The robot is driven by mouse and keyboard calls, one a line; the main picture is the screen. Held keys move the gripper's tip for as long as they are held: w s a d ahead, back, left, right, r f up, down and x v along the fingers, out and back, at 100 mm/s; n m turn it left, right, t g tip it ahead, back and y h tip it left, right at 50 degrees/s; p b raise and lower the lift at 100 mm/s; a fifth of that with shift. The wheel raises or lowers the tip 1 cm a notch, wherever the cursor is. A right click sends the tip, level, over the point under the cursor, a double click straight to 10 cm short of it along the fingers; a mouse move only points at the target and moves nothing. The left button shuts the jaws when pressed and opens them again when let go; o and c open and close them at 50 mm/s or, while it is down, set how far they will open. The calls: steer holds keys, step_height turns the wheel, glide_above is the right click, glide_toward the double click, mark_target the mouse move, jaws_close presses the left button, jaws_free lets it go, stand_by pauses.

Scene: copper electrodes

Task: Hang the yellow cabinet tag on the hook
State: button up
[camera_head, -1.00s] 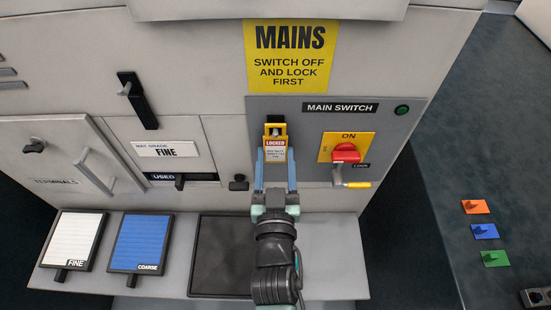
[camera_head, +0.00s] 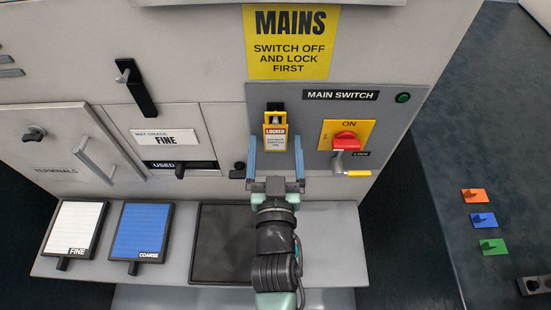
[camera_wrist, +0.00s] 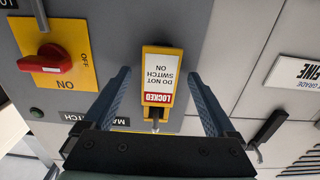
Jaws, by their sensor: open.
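The yellow tag (camera_head: 275,137), with a red LOCKED band and a white panel, hangs on the grey main switch panel at the dark hook (camera_head: 275,107). In the wrist view the tag (camera_wrist: 161,78) appears upside down between my fingers, with the small hook (camera_wrist: 154,122) near its LOCKED end. My gripper (camera_head: 275,145) is open, one blue finger on each side of the tag with a gap to both. The gripper also shows in the wrist view (camera_wrist: 160,80). Nothing is held.
The red rotary switch (camera_head: 346,141) on a yellow plate, with a yellow-tipped lever (camera_head: 357,173), is close to the right. A black knob (camera_head: 239,169) is to the left. A shelf below carries the white FINE pad (camera_head: 75,229), blue COARSE pad (camera_head: 141,232) and a black tray (camera_head: 197,243).

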steer(key=s+b, duration=0.4)
steer(key=s, duration=0.8)
steer(key=shift+s, duration=0.4)
